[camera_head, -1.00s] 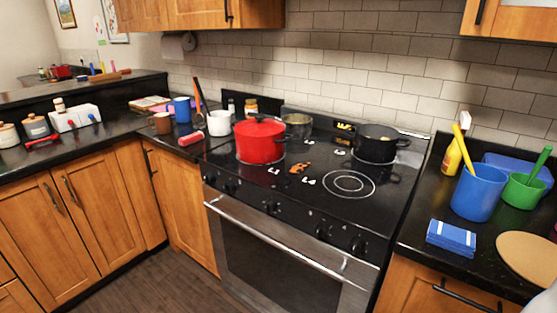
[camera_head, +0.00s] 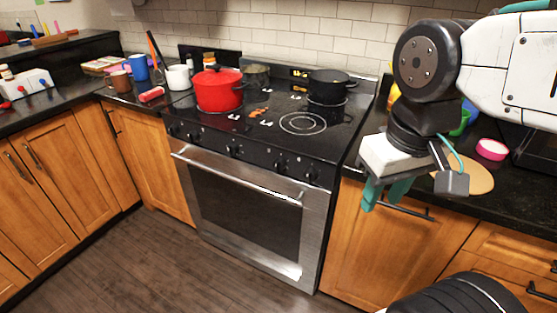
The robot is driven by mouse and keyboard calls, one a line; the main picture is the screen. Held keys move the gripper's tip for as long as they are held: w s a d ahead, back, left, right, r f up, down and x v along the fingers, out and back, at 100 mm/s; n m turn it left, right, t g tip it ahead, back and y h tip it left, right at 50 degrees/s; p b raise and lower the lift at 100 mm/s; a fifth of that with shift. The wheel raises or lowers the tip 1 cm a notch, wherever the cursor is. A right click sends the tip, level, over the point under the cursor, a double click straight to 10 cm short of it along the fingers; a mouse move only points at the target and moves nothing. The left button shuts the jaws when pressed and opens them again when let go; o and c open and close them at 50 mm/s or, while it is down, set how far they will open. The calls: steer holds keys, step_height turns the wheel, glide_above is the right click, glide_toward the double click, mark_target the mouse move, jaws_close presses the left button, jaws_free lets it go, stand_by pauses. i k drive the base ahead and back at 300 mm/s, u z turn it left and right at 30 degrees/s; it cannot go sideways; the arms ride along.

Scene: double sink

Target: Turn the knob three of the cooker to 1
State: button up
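The black cooker (camera_head: 257,205) stands against the tiled wall, with a steel-framed oven door. Several black knobs line its front panel, including a middle knob (camera_head: 235,151) and two near the right end (camera_head: 280,167). Their markings are too small to read, and I cannot tell which one is knob three. My gripper (camera_head: 382,204) points down in front of the counter to the right of the cooker. Its two teal fingers are apart with nothing seen between them. It is clear of the knobs.
A red pot (camera_head: 219,92) and a black pot (camera_head: 327,85) stand on the hob. A round board (camera_head: 470,176) and a pink bowl (camera_head: 491,149) lie on the right counter, partly behind my arm. The floor (camera_head: 160,270) before the cooker is clear.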

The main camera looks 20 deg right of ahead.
mark_target(280, 164)
steer(key=u, duration=0.15)
steer(key=k, duration=0.15)
steer(key=z, duration=1)
steer(key=i, duration=0.6)
steer(key=u, duration=0.55)
